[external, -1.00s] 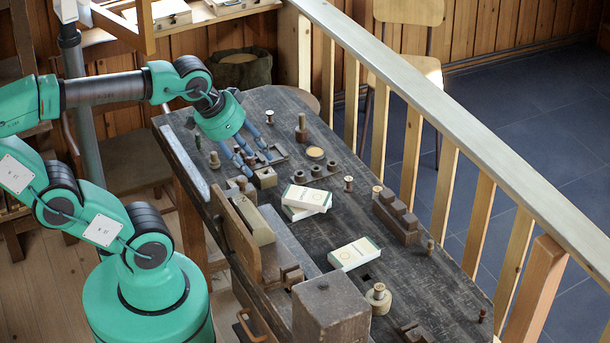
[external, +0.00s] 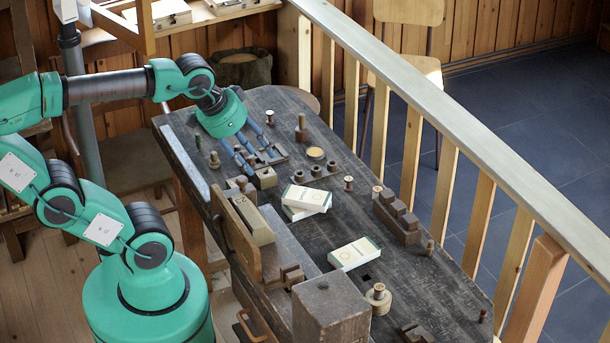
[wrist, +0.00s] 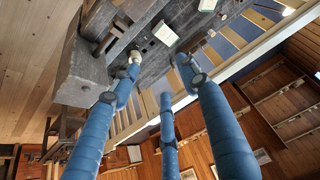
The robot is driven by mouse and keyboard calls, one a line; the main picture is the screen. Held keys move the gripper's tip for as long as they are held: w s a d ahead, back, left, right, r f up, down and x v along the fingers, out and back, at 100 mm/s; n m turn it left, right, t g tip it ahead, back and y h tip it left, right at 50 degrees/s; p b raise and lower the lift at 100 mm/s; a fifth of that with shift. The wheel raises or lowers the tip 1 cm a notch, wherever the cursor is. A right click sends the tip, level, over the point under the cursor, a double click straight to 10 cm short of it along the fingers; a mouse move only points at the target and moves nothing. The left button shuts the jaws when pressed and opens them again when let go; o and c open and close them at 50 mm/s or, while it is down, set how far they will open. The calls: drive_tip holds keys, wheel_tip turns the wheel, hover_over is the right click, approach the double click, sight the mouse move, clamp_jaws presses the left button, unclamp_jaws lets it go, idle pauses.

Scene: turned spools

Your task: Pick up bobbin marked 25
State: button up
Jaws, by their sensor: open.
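My gripper (external: 260,158) has three blue fingers, spread open and empty, above the far left part of the dark workbench (external: 330,215) in the external view. Its fingers also show in the wrist view (wrist: 160,80). Several turned spools stand about: a pale-topped one (external: 269,117) and a dark brown one (external: 301,127) right of the hand, one (external: 214,160) to its left, a slim one (external: 348,183) mid-bench, and a wide pale one (external: 378,298) near the front. I cannot read a 25 on any of them. A pale spool (wrist: 134,57) shows by a fingertip in the wrist view.
White boxes (external: 355,253) lie mid-bench. A wooden block (external: 330,312) stands at the front, and an upright board (external: 240,236) runs along the left side. A stepped wooden block (external: 397,218) is at the right. A railing (external: 420,90) borders the bench.

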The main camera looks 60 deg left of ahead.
drive_tip(key=w+a+n+g, duration=0.1)
drive_tip(key=w+a, duration=0.3)
drive_tip(key=w, duration=0.9)
drive_tip(key=n+g, duration=0.3)
drive_tip(key=g, duration=0.2)
hover_over(348, 178)
wheel_tip(348, 178, down, 30)
drive_tip(key=shift+d+b, duration=0.15)
drive_tip(key=shift+b, duration=0.25)
drive_tip(key=shift+r, duration=0.1)
drive_tip(key=shift+f+b, duration=0.65)
drive_tip(key=shift+f, duration=3.65)
drive_tip(key=shift+f, duration=0.1)
